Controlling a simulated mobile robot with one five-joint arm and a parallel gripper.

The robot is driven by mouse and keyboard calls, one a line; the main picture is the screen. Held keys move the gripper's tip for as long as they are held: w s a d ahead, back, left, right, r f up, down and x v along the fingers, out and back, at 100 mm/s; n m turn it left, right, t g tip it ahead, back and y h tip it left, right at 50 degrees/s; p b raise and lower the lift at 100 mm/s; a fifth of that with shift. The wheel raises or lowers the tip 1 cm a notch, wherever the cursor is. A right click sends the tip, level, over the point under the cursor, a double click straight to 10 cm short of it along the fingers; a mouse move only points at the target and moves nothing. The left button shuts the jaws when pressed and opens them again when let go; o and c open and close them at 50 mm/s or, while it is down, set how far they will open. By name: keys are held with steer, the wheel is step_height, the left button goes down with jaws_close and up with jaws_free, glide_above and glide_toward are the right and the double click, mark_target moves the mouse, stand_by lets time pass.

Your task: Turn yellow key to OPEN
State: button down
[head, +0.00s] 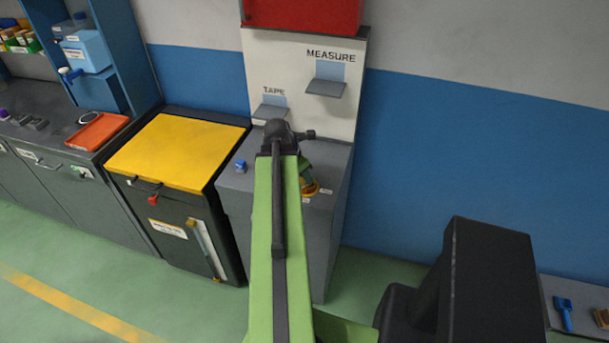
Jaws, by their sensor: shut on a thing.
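The yellow key (312,189) is on top of the grey cabinet (333,210), just right of my green arm. Small white labels lie beside it, too small to read, and its exact angle is hard to tell. My gripper (308,180) points down at the key from the wrist and is shut on it. The arm and wrist hide part of the gripper and the middle of the cabinet top.
A blue knob-like piece (241,166) is on the cabinet top at left. A yellow-topped cabinet (175,150) stands to the left. A white panel (300,85) with small shelves rises behind. Green floor is open at front left.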

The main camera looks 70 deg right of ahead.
steer(key=c, duration=1.1)
jaws_free()
